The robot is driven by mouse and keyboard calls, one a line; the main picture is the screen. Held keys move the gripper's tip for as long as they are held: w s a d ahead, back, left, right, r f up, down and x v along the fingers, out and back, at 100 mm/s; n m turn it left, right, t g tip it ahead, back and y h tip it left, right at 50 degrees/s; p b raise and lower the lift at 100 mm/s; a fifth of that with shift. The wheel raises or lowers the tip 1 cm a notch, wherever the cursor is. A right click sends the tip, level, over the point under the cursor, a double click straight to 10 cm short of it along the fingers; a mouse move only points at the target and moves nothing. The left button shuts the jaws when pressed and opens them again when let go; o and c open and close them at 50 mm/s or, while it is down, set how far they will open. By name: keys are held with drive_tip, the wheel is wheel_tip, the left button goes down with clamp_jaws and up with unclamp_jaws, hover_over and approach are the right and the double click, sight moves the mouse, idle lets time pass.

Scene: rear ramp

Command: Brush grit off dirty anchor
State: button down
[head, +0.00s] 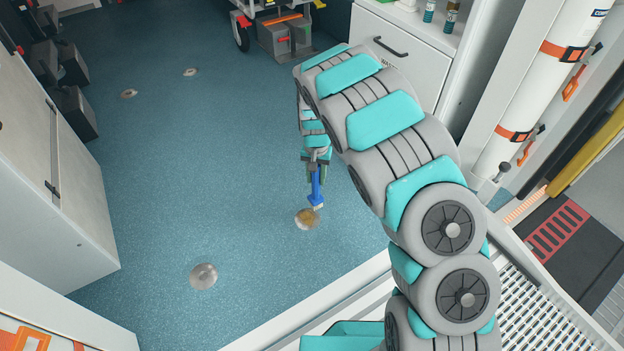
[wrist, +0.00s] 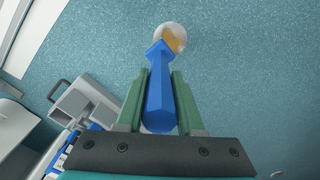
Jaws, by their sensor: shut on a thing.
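My gripper (head: 316,172) points down at the floor and is shut on a blue brush (head: 315,192). In the wrist view its green fingers (wrist: 160,82) clasp the blue handle (wrist: 159,100) from both sides. The brush's pale bristle end is at the dirty anchor (head: 306,219), a round metal floor disc with brown-yellow grit on it. The anchor also shows in the wrist view (wrist: 176,31), partly hidden behind the brush head. Grit is still visible there. I cannot tell whether the bristles touch it.
Cleaner discs sit in the blue floor (head: 150,200) at the near left (head: 203,276) and far left (head: 129,93), (head: 190,72). A pale cabinet (head: 60,190) stands left, a wheeled stretcher (head: 285,35) at the back, a white cupboard (head: 400,55) right. Floor around the dirty anchor is clear.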

sight(313, 198)
drive_tip(key=shift+a+f, duration=0.5)
drive_tip(key=shift+f+b, duration=0.75)
drive_tip(key=shift+f, duration=2.15)
drive_tip(key=shift+s+f, duration=0.1)
drive_tip(key=shift+f, duration=0.95)
